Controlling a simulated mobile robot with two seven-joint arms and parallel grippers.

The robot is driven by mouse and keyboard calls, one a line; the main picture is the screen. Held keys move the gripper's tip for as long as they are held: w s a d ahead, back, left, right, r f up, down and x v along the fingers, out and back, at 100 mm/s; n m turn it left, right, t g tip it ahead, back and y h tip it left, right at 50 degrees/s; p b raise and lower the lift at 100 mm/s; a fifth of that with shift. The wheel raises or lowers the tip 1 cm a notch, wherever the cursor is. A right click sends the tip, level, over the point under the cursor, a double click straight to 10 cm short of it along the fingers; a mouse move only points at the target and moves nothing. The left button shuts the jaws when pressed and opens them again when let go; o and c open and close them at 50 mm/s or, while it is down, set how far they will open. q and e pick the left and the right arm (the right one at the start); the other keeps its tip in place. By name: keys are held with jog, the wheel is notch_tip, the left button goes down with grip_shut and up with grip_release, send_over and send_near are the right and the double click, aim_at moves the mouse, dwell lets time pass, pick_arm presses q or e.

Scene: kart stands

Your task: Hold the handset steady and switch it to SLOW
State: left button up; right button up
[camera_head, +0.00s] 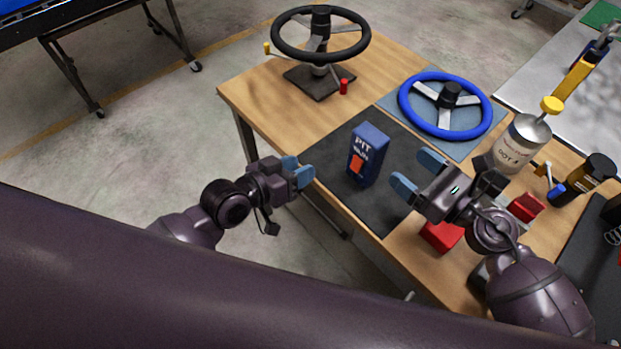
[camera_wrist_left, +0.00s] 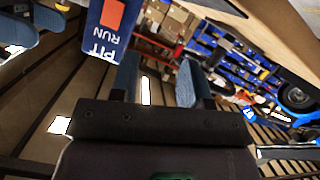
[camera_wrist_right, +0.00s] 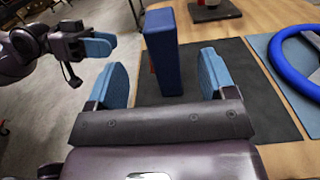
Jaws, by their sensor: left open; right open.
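The handset (camera_head: 369,153) is a blue box marked PIT, standing upright on a dark mat (camera_head: 335,160). Its orange-red switch (camera_head: 357,164) is on the face toward my left gripper; the lettering beside it is too small to read in the head view. In the left wrist view the handset (camera_wrist_left: 106,27) shows upside down, with PIT and RUN legible. My left gripper (camera_head: 299,173) is open and empty, left of the handset and apart from it. My right gripper (camera_head: 416,175) is open and empty to its right. In the right wrist view the handset (camera_wrist_right: 165,55) appears between the fingers, beyond them.
A black steering wheel on a stand (camera_head: 318,45) is at the back, a small red piece (camera_head: 344,87) beside it. A blue steering wheel (camera_head: 445,105) lies behind right. A labelled can (camera_head: 519,145) and red blocks (camera_head: 441,236) are near my right arm. The mat around the handset is clear.

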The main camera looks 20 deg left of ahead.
aim_at(358, 127)
pick_arm(q)
jog(key=d, duration=0.1)
jog(key=s+d+g+h, duration=0.2)
jog(key=shift+s+d+r+n, duration=0.2)
jog(key=shift+d+r+n, duration=0.1)
jog(key=shift+n, duration=0.1)
pick_arm(e)
jog(key=x, duration=1)
jog(key=shift+w+a, duration=0.25)
jog(key=shift+a, duration=0.1)
